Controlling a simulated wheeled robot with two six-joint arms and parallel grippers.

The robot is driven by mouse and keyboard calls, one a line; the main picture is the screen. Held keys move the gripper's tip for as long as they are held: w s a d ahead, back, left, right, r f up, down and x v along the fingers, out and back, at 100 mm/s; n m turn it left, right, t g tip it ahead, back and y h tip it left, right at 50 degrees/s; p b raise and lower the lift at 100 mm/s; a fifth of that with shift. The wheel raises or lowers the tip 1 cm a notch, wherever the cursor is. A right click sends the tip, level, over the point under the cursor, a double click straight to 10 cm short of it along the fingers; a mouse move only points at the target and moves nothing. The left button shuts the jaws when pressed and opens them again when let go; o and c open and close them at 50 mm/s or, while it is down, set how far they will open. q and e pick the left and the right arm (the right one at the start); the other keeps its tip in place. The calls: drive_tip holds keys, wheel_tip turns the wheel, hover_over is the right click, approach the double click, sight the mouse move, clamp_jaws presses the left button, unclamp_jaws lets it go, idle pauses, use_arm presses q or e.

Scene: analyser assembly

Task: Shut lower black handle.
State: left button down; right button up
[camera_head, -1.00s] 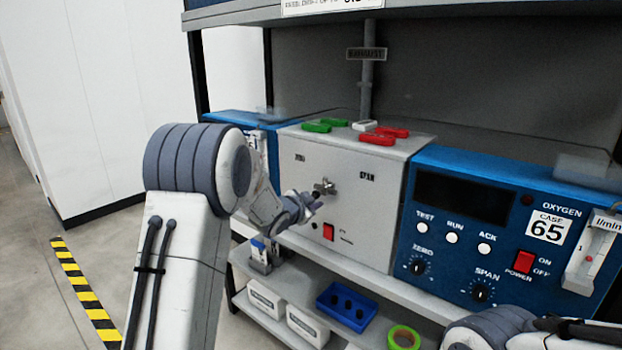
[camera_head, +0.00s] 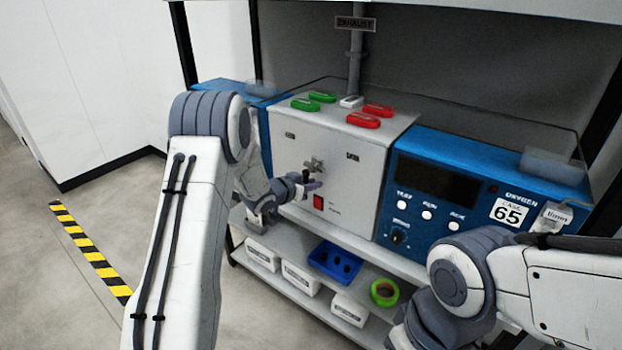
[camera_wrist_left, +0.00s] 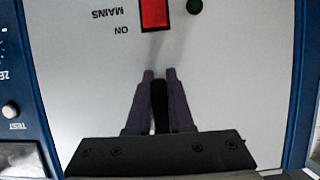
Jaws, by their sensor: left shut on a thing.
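The lower black handle (camera_wrist_left: 159,105) shows as a dark bar between the two purple-grey fingers of my left gripper (camera_wrist_left: 158,78) in the left wrist view. The fingers are shut on it in front of the grey panel. In the head view my left gripper (camera_head: 312,184) is at the front of the grey analyser box (camera_head: 285,160), just below a metal cross-shaped fitting (camera_head: 314,165) and above the red mains switch (camera_head: 318,202). The handle is mostly hidden by the gripper there. My right arm is at the lower right; its gripper is out of frame.
A blue oxygen unit (camera_head: 480,190) stands right of the box. Green pieces (camera_head: 322,97) and red pieces (camera_head: 363,120) lie on the box top. The lower shelf holds a blue tray (camera_head: 318,260), white bins (camera_head: 262,255) and a green tape roll (camera_head: 384,292).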

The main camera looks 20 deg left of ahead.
use_arm(q)
drive_tip(key=shift+f, duration=0.1)
idle(0.3)
drive_tip(key=c, duration=0.8)
unclamp_jaws()
drive_tip(key=v, duration=1)
drive_tip(key=shift+s+b, duration=0.25)
drive_tip(key=shift+b, duration=0.05)
